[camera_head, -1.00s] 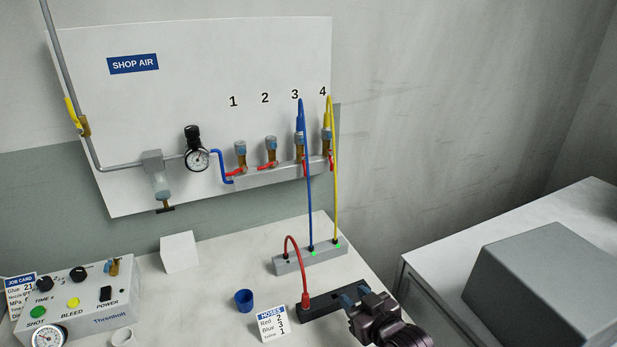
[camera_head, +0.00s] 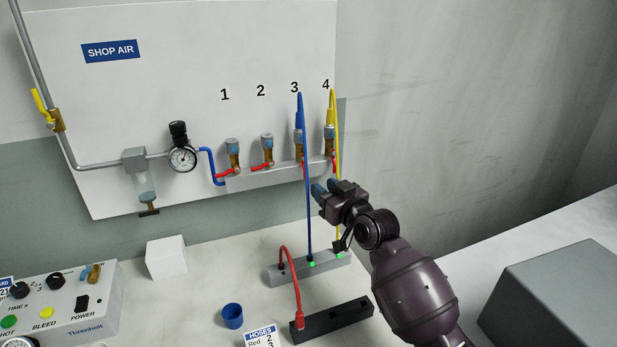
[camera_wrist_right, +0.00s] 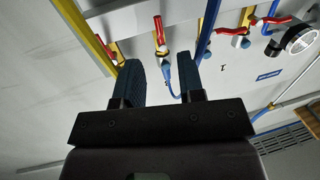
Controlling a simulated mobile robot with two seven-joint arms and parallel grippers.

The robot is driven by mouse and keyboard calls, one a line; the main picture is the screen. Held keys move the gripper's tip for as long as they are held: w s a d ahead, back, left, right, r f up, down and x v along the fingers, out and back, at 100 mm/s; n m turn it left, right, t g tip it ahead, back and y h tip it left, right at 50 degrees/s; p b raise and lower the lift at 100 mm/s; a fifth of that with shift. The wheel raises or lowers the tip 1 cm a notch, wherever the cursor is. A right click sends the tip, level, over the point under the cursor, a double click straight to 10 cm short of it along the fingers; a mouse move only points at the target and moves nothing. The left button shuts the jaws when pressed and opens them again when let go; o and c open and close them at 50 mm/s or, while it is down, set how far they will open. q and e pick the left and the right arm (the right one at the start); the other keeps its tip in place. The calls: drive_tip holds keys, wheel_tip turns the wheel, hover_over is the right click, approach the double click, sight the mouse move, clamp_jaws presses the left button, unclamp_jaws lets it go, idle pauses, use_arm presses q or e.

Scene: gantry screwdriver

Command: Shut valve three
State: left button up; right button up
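Valve three (camera_head: 299,151) is on the wall manifold under the label 3, with a blue hose (camera_head: 307,205) on its top. In the right wrist view its red handle (camera_wrist_right: 159,33) lies in line with the valve body, unlike the crosswise handles of valves one and two. My right gripper (camera_head: 325,188) is in front of the panel, below and to the right of valve three. In the right wrist view its two fingers (camera_wrist_right: 163,80) are apart with nothing held between them, and the handle shows beyond the gap. My left gripper is not in view.
Valve four (camera_head: 329,143) with its yellow hose (camera_head: 337,170) stands just right of valve three. Valves one (camera_head: 233,152) and two (camera_head: 267,149) are left. The grey hose block (camera_head: 290,271), black holder (camera_head: 340,319) and blue cup (camera_head: 232,316) are on the bench below.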

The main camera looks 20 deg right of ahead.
sight(306, 174)
drive_tip(key=x, duration=0.3)
drive_tip(key=b+x, duration=0.1)
drive_tip(key=x, duration=0.2)
drive_tip(key=shift+w+a+f, duration=0.1)
drive_tip(key=shift+w+f, duration=0.1)
drive_tip(key=shift+w, duration=0.15)
drive_tip(key=shift+w+r, duration=0.1)
drive_tip(key=shift+w, duration=0.25)
clamp_jaws()
